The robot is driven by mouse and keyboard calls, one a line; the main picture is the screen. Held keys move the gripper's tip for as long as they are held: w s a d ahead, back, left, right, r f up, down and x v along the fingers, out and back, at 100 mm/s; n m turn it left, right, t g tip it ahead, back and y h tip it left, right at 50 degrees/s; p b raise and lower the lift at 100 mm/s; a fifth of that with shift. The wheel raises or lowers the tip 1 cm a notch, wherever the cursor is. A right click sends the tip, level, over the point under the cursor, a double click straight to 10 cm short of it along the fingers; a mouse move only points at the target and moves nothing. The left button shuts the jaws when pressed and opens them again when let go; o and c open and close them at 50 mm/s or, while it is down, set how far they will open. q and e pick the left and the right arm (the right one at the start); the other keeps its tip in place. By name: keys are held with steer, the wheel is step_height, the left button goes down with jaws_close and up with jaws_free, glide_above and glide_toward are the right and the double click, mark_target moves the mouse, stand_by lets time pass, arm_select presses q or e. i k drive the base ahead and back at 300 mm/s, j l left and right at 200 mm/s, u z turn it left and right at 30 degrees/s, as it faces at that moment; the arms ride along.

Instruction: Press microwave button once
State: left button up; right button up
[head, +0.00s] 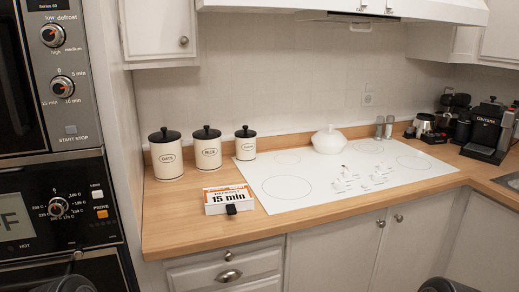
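The microwave (20,95) is the upper built-in appliance at the left edge, with a grey control panel (65,100). Neither of my grippers shows; only dark rounded parts, probably of my arms, appear at the bottom edge. Nothing covers the button.
The oven (60,205) with a knob and two small buttons is below the microwave. The wooden counter (180,222) holds three canisters (207,150), a white cooktop (300,188) with a white pot (329,140), and coffee machines (487,132) at right. Space before the microwave panel looks clear.

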mark_target(70, 130)
steer(key=u, duration=1.4)
